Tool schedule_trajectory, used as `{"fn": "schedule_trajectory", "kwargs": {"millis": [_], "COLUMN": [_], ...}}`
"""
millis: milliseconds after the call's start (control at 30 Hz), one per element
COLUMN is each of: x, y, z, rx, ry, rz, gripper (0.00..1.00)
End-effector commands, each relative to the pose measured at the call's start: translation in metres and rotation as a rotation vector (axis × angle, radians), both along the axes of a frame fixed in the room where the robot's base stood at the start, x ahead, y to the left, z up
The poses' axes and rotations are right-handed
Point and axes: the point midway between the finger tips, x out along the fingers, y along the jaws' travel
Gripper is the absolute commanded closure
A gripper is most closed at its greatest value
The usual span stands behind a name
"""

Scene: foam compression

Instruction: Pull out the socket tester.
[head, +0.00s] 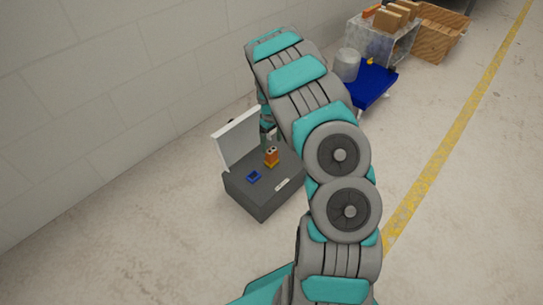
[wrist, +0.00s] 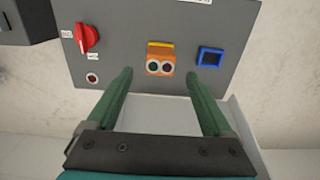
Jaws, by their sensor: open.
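The socket tester appears to be the orange and yellow block (head: 271,157) standing on top of a dark grey box (head: 262,204). How far the fingertips are above the box top is hard to tell. In the head view my arm hides most of the gripper.
A blue square frame (wrist: 210,57) lies beside the tester. A red rotary switch (wrist: 87,38) and a small red button (wrist: 92,78) are on the box. A white panel (head: 238,138) stands upright along the box's edge. A blue cart (head: 372,84) stands farther back. Floor in front is clear.

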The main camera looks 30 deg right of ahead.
Motion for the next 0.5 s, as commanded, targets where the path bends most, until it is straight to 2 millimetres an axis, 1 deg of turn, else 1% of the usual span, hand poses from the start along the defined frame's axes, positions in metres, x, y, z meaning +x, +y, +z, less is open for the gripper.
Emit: {"fn": "schedule_trajectory", "kwargs": {"millis": [500], "x": [0.0], "y": [0.001], "z": [-0.065], "rx": [0.002], "ry": [0.001], "rz": [0.001], "gripper": [0.15]}}
